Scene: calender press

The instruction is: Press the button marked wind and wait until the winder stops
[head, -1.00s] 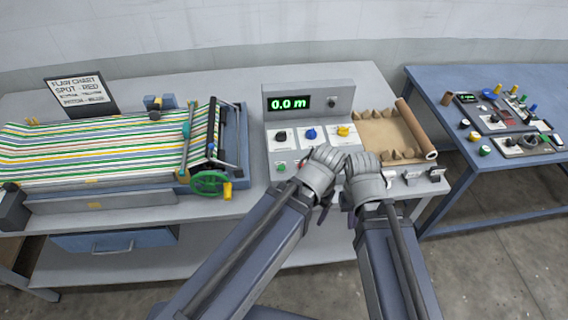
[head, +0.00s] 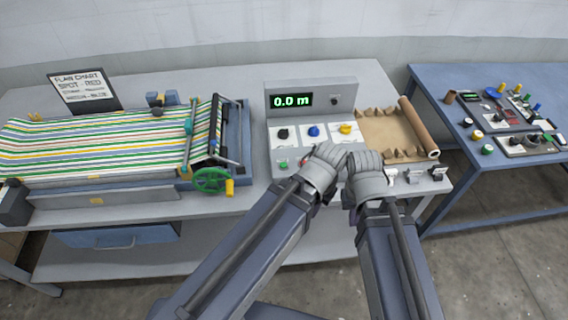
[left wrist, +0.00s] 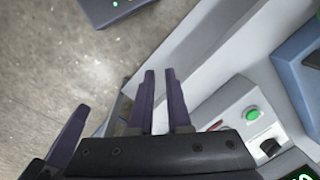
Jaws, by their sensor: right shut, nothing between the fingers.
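The control panel (head: 310,101) stands at the middle of the bench, with a green display (head: 292,100) reading 0.0 m. Black, blue and yellow knobs cross its slope, with a green button (head: 283,165) below them. The green button also shows in the left wrist view (left wrist: 252,113), near a black knob and a partly hidden red part. The word wind cannot be read. My left gripper's fingers (left wrist: 160,74) are close together and empty, apart from the green button. My right gripper (head: 350,196) is shut beside it, its fingers mostly hidden. The hands cover the panel's lower right.
A striped-sheet machine (head: 100,148) with a green handwheel (head: 212,180) stands left. A blue table (head: 440,79) with small devices is at the right, past a floor gap.

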